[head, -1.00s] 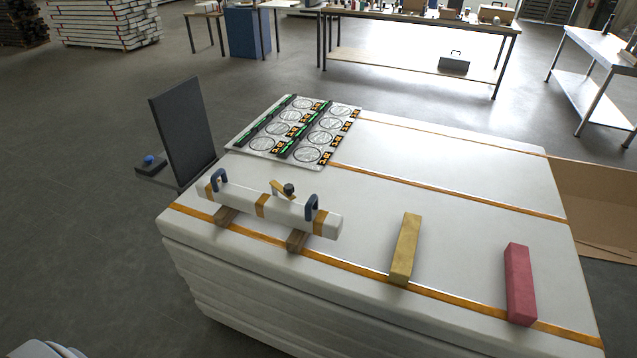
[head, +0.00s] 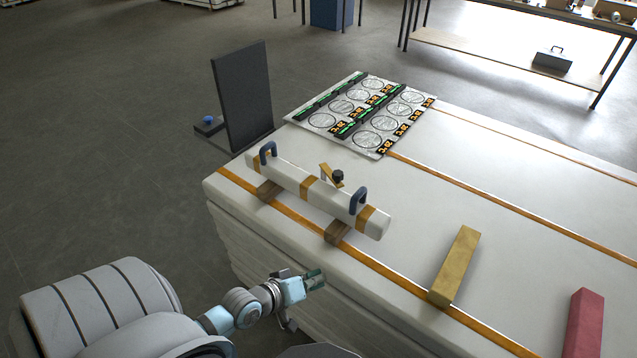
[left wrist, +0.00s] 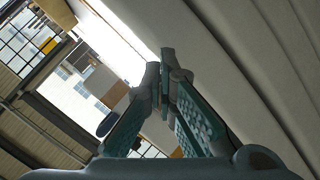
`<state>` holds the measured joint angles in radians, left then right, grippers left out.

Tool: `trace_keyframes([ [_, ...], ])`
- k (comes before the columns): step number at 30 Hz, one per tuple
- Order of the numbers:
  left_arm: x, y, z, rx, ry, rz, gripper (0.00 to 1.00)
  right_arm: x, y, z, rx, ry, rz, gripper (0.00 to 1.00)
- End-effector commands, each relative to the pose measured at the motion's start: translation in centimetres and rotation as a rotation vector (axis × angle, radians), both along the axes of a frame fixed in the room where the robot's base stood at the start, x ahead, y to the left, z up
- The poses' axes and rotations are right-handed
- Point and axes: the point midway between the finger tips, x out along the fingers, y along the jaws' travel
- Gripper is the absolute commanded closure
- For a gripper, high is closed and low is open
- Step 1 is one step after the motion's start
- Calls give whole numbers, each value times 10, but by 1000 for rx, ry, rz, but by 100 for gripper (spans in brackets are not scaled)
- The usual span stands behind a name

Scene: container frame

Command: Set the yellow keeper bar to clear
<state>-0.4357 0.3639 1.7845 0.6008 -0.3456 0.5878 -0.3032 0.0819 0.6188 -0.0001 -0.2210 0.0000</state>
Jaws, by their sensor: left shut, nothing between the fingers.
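A small yellow bar (head: 331,175) with a dark knob (head: 338,176) sits at the far side of a white beam (head: 290,180), near its middle. It slants in the picture, and the beam hides part of its mounting. The beam has two dark blue handles and orange bands, and rests on wooden blocks. My left gripper (head: 314,279) is shut and empty beside the near side of the white stack, below and in front of the beam, apart from the yellow bar. In the left wrist view its fingertips (left wrist: 164,72) meet, with the stack's pale side to the right. My right gripper is out of view.
A sheet with circles (head: 326,120) lies behind the beam. A dark upright panel (head: 242,95) stands left of it. The stack's top is clear right of the sheet.

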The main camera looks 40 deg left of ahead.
Motion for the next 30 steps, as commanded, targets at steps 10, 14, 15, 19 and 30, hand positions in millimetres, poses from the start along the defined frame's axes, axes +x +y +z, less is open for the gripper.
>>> trace_keyframes([
  [10, 50, 120, 102, -599, -470, 453, 100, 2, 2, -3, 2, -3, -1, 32],
  [14, 53, 145, 115, -673, -547, 518, 100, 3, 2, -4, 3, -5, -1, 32],
  [15, 57, 147, 116, -677, -551, 522, 100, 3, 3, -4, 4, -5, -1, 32],
  [19, 76, 149, 115, -676, -552, 519, 100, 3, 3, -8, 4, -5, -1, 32],
  [30, 154, 159, 113, -677, -549, 520, 100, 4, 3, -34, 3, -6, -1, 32],
])
